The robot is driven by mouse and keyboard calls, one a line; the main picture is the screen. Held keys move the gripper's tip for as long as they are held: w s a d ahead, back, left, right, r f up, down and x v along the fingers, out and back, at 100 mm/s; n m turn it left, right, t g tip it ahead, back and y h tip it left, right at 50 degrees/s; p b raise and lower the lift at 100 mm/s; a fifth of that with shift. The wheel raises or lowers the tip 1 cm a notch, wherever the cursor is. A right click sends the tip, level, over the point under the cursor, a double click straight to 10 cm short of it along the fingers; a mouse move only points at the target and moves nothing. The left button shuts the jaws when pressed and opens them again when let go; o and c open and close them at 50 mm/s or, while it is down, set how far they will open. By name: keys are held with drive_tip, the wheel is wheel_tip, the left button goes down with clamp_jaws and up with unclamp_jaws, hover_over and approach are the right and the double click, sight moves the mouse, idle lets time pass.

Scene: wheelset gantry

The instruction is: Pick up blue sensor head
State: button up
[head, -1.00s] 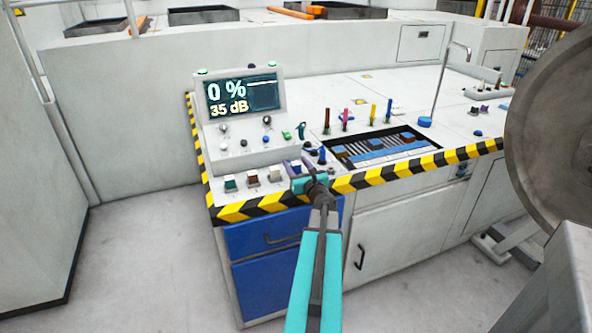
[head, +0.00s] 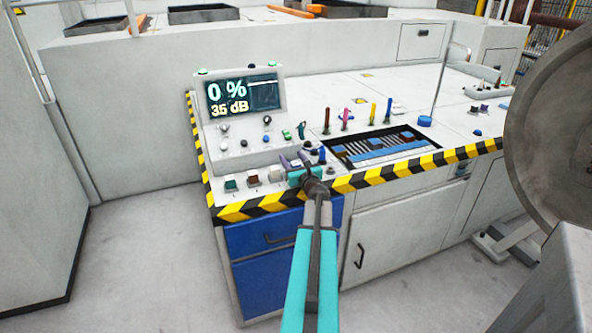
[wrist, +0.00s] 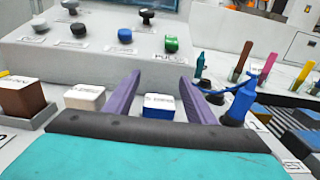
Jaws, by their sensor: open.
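The blue sensor head (wrist: 160,107) is a small blue block with a white labelled top. In the wrist view it sits between the two purple fingers of my gripper (wrist: 160,80), with a gap to each finger. My gripper is open, low over the front of the console at the right end of the block row, as the head view shows (head: 294,160). There the gripper hides the blue sensor head. A white block (wrist: 85,96) and a brown block (wrist: 27,100) stand to its left.
A blue bottle-shaped item (wrist: 240,102) stands close outside the right finger. The knob panel (wrist: 100,45) rises behind. In the head view, a display (head: 240,93) stands behind, and coloured upright pens (head: 346,118) and a dark tray (head: 385,146) lie to the right.

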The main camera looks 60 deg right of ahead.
drive_tip(key=c, duration=1.2)
drive_tip(key=shift+r, duration=0.1)
drive_tip(key=shift+r, duration=0.7)
wheel_tip(320, 180, up, 2)
drive_tip(key=shift+r, duration=0.1)
drive_tip(key=v, duration=0.4)
drive_tip(key=b+v, duration=0.1)
drive_tip(key=v, duration=0.4)
drive_tip(key=r+v, duration=0.1)
drive_tip(key=v, duration=0.3)
drive_tip(key=shift+s+a+b, duration=0.1)
drive_tip(key=shift+a+b, duration=0.25)
drive_tip(key=shift+a, duration=0.15)
drive_tip(key=p, duration=0.2)
drive_tip(key=shift+d+r+p, duration=0.1)
drive_tip(key=shift+r+p, duration=0.05)
drive_tip(key=shift+p, duration=0.15)
drive_tip(key=shift+p, duration=0.8)
